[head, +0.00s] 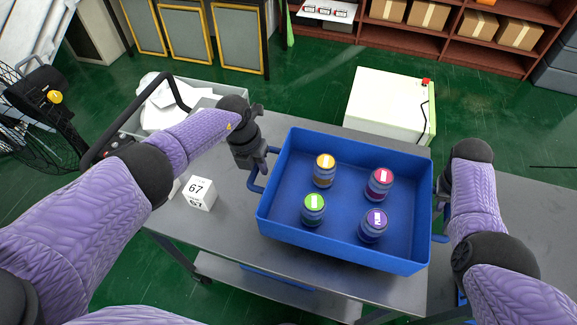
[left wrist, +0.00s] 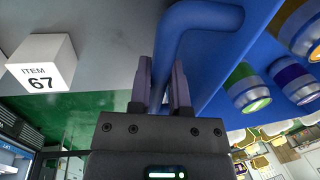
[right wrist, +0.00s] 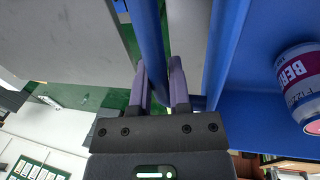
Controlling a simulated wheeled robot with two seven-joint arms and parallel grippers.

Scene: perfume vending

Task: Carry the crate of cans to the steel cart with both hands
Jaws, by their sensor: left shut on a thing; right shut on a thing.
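My left gripper (head: 262,167) is shut on the crate's left handle, a blue bar also seen in the left wrist view (left wrist: 205,20). My right gripper (head: 441,200) is shut on the right handle, which shows in the right wrist view (right wrist: 150,40). Which grey surface is the steel cart is unclear.
A white cube marked 67 (head: 199,192) sits left of the crate. Another grey surface (head: 540,220) lies to the right, across a narrow gap. A pale box (head: 385,103) stands behind the crate, and a bin with white contents (head: 205,92) is at the back left.

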